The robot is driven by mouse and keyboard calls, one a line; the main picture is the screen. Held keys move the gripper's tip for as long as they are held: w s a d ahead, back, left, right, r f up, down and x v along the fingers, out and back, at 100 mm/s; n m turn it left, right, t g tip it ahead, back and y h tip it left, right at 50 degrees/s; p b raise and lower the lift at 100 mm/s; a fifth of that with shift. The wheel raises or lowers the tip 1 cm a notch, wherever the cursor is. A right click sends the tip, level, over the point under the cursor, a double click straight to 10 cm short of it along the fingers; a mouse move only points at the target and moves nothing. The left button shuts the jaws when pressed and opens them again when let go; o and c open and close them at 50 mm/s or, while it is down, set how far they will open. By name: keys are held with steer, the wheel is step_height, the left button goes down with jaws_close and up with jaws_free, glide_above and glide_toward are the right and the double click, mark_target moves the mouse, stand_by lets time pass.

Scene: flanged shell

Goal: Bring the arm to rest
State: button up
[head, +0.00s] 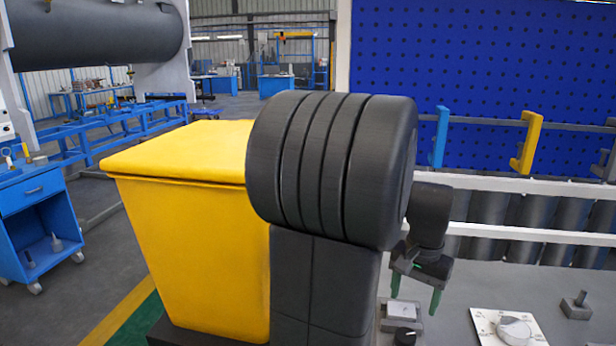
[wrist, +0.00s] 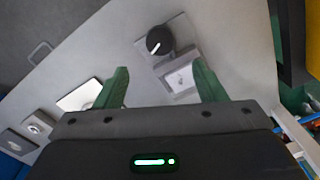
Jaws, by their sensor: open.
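My gripper (head: 415,291) hangs from my dark arm at the right of the head view, green fingers pointing down over a grey panel (head: 455,318). In the wrist view, my gripper (wrist: 162,82) shows its two green fingers spread wide with nothing held between them. A black knob (wrist: 160,40) with a white mark and a pale square block (wrist: 182,79) on a plate lie below and beyond the fingertips. The knob (head: 405,337) and the block (head: 402,311) also show in the head view. My arm hides part of the panel there.
A yellow bin (head: 200,240) with a closed lid stands left of my arm. A white plate with a round dial (head: 515,331) and a small dark fixture (head: 576,305) sit on the panel's right. Behind are a rail with a blue bracket (head: 440,137) and a yellow bracket (head: 527,142).

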mark_target(406, 335)
step_height(406, 335, down, 11)
stand_by(0.3)
steer(key=shift+r, duration=0.1)
step_height(406, 335, up, 14)
step_height(406, 335, down, 14)
steer(key=shift+r, duration=0.25)
steer(key=shift+f, duration=0.35)
steer(key=n, duration=0.2)
steer(key=shift+r+n, duration=0.1)
steer(key=shift+n, duration=0.3)
steer(key=n, duration=0.4)
steer(key=shift+n, duration=0.3)
step_height(406, 335, up, 14)
